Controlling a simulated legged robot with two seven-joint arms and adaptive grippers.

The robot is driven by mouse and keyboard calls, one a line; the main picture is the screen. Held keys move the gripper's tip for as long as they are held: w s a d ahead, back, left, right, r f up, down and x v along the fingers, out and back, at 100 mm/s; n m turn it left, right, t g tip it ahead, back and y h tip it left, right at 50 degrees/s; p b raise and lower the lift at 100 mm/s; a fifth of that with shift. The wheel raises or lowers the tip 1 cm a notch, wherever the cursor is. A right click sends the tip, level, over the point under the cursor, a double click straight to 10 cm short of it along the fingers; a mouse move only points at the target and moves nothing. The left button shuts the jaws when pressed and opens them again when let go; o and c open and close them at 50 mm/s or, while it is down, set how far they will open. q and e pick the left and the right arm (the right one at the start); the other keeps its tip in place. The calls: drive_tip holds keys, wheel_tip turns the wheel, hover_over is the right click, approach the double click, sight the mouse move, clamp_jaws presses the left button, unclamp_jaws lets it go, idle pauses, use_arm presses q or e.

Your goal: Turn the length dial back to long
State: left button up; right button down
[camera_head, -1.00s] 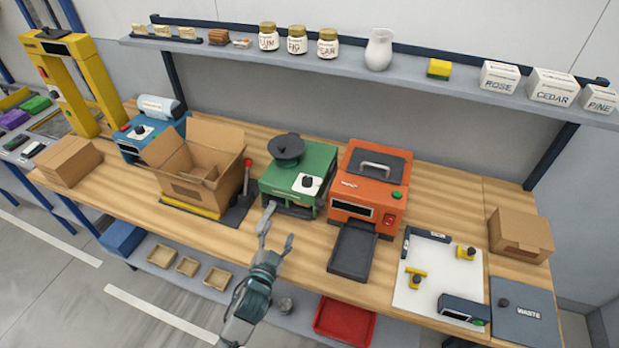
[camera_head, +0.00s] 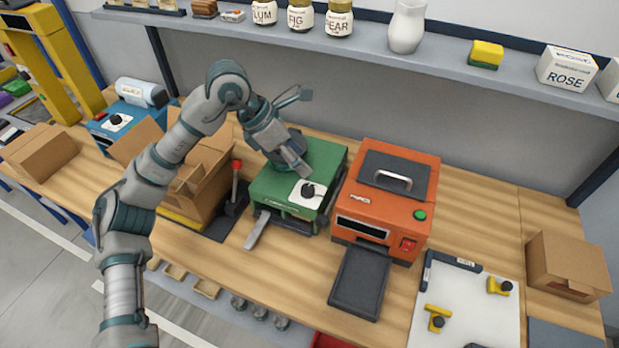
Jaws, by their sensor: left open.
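The green machine (camera_head: 322,160) stands mid-bench and carries a black dial (camera_head: 307,190) on a white plate at its front right. The blue machine (camera_head: 105,138), at the left with a white roll, also has a black dial (camera_head: 116,120) on a white plate. I cannot read markings on either dial, so I cannot tell their settings. My left gripper (camera_head: 304,133) is open and empty above the green machine, its fingers spread wide. The lower finger points down just behind the green machine's dial, apparently apart from it. The gripper hides the machine's top left. My right gripper is out of view.
An orange machine (camera_head: 399,190) with a dark tray (camera_head: 359,283) stands right of the green one. An open cardboard box (camera_head: 210,165) and a red-tipped lever (camera_head: 236,180) are left of it, partly behind my arm. A shelf (camera_head: 350,45) with jars runs above.

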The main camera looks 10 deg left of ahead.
use_arm(q)
drive_tip(key=y, duration=0.2)
approach(307, 188)
use_arm(e)
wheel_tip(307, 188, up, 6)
drive_tip(key=b, duration=0.2)
use_arm(q)
drive_tip(key=shift+n, duration=0.4)
drive_tip(key=b+x, duration=0.1)
drive_tip(key=x, duration=0.7)
drive_tip(key=shift+a, duration=0.15)
drive_tip(key=shift+f, duration=0.35)
drive_tip(key=shift+w+d+f+t, duration=0.1)
drive_tip(key=shift+d+f+t, duration=0.2)
drive_tip(key=shift+d, duration=0.1)
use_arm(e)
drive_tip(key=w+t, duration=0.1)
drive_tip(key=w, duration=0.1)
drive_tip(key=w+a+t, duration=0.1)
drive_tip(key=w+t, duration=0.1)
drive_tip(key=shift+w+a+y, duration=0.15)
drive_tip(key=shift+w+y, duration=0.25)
use_arm(q)
drive_tip(key=c, duration=1.1)
